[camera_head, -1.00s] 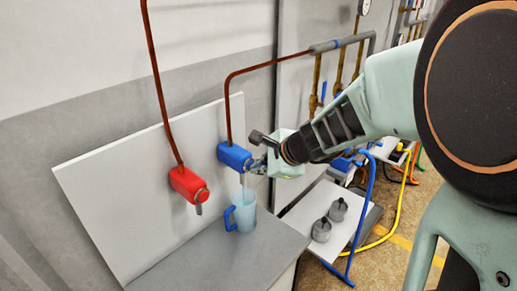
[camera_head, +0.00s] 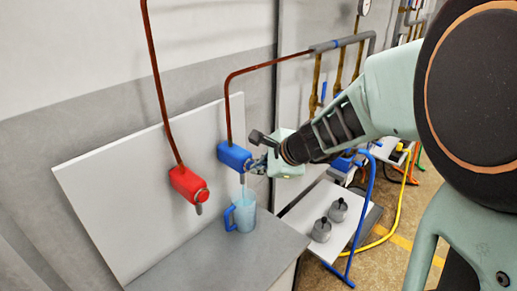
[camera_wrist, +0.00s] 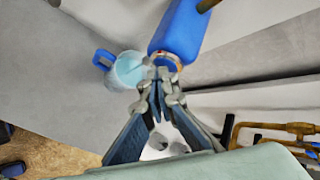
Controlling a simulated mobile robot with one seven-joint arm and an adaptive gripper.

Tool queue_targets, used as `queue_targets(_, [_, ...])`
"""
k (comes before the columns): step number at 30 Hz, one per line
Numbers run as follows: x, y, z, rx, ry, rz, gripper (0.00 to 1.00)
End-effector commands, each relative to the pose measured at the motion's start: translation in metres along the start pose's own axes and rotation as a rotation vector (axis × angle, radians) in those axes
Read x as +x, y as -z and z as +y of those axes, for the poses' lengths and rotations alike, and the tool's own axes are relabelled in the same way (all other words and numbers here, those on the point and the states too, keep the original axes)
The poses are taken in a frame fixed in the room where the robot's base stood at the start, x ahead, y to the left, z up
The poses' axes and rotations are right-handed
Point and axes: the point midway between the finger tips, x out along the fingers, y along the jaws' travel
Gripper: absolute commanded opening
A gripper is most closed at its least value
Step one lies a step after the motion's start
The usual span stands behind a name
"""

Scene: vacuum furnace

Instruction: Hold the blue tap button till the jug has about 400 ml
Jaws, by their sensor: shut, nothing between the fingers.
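The blue tap (camera_head: 234,157) is fixed on a pale board. My gripper (camera_head: 258,164) is shut and empty at its front end. In the wrist view the shut fingertips (camera_wrist: 160,80) lie at the front face of the blue tap (camera_wrist: 180,30), where the button is; the fingers hide the button, and I cannot tell how far it is pressed. A thin stream falls from the spout into the clear jug (camera_head: 244,215) with a blue handle. The jug stands upright below the tap. In the wrist view the jug (camera_wrist: 128,72) holds light blue water; its level marks are not readable.
A red tap (camera_head: 188,185) sits to the left on the same board (camera_head: 110,200). The grey counter (camera_head: 225,262) is clear around the jug. Two grey weights (camera_head: 321,229) stand on a low white table to the right, near hoses.

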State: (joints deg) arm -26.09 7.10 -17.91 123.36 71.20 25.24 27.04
Motion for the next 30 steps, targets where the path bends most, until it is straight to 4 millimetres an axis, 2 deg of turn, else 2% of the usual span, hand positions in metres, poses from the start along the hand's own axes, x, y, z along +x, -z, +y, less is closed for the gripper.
queue_targets(21, [-0.0003,-0.0005,0.0000,-0.001,0.001,-0.001,0.00])
queue_targets(30, [-0.0096,0.0073,0.0071,0.000,0.001,-0.001,0.00])
